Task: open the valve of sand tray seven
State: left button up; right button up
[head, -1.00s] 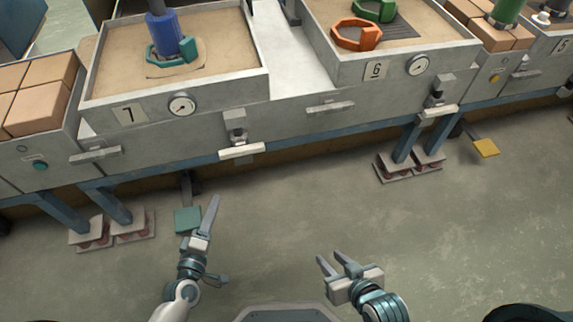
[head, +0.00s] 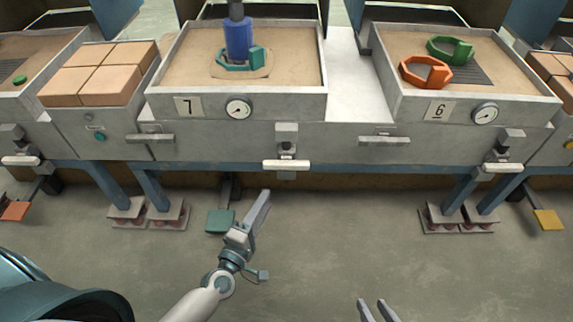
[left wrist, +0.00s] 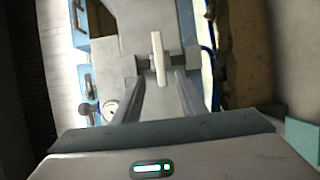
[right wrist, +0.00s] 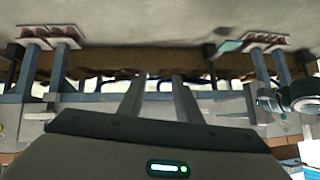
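Sand tray seven (head: 318,103) is a grey box of sand with a "7" plate (head: 189,106) and a round gauge (head: 238,108). Below its front, right of the gauge, is a valve (head: 286,140) with a pale bar handle (head: 286,165) lying level. My left gripper (head: 265,194) is open and empty, below and slightly left of the handle in the head view. In the left wrist view the handle (left wrist: 158,57) shows ahead, between the two parted fingers (left wrist: 160,76). My right gripper (head: 373,302) is open and empty low in the head view, away from the valve.
Tray six (head: 400,108) stands to the right with orange and green rings. A teal pedal (head: 220,221) is on the floor left of my left gripper. Blue legs (head: 150,188) support the bench; open floor lies in front.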

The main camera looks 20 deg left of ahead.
aim_at(284, 168)
pick_arm(q)
jog(key=w, duration=0.5)
jog(key=w+d, duration=0.1)
jog(key=w, duration=0.9)
jog(key=shift+w+d, duration=0.35)
jog(key=shift+d, duration=0.05)
jog(key=shift+c, duration=0.7)
grip_shut()
